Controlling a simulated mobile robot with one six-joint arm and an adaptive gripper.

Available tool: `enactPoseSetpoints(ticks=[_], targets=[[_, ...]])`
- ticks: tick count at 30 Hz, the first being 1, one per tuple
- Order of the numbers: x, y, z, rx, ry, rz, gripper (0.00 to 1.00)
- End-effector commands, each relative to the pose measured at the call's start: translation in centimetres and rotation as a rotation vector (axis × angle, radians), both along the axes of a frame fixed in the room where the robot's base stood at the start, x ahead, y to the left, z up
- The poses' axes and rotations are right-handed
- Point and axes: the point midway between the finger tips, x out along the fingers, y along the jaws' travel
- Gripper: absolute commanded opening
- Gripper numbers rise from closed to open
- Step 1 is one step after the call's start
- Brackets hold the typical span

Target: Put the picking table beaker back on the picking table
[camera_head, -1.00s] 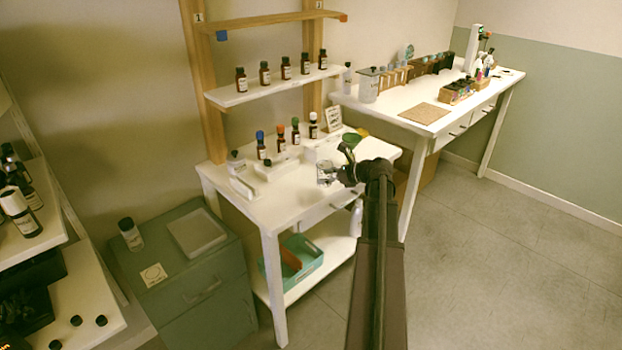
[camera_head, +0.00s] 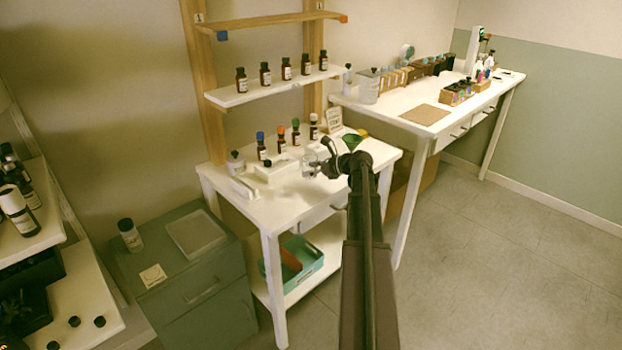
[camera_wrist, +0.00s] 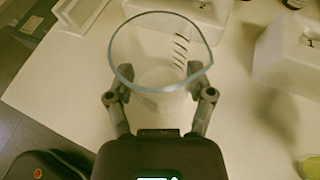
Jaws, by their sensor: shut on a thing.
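A clear glass beaker (camera_wrist: 160,72) with dark graduation marks and a spout is between the two fingers of my gripper (camera_wrist: 160,105) in the wrist view. The fingers are shut on its sides. In the head view the beaker (camera_head: 309,164) appears small at the tip of my gripper (camera_head: 322,168), over the white picking table (camera_head: 290,205). The beaker looks upright. I cannot tell whether its base touches the tabletop.
Brown bottles with coloured caps (camera_head: 280,142) stand at the back of the table. A white block (camera_head: 275,172) and a green funnel (camera_head: 352,141) are close to my gripper. The table's front middle is clear. A teal bin (camera_head: 305,262) sits on the lower shelf.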

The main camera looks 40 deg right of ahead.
Motion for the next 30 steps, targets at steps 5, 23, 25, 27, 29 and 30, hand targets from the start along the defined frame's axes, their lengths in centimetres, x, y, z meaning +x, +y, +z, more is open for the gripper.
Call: enactPoseSetpoints(ticks=[5,23,25,27,29,30], targets=[[0.0,0.0,-1.4,0.0,0.0,0.0,0.2],[-0.1,-0.1,-3.3,0.0,0.0,-0.001,0.2],[-0.1,-0.1,-3.3,0.0,0.0,-0.001,0.2],[-0.1,-0.1,-3.4,0.0,0.0,-0.001,0.2],[-0.1,-0.1,-3.6,0.0,0.0,-0.001,0.2],[-0.1,-0.1,-3.7,0.0,0.0,-0.001,0.2]])
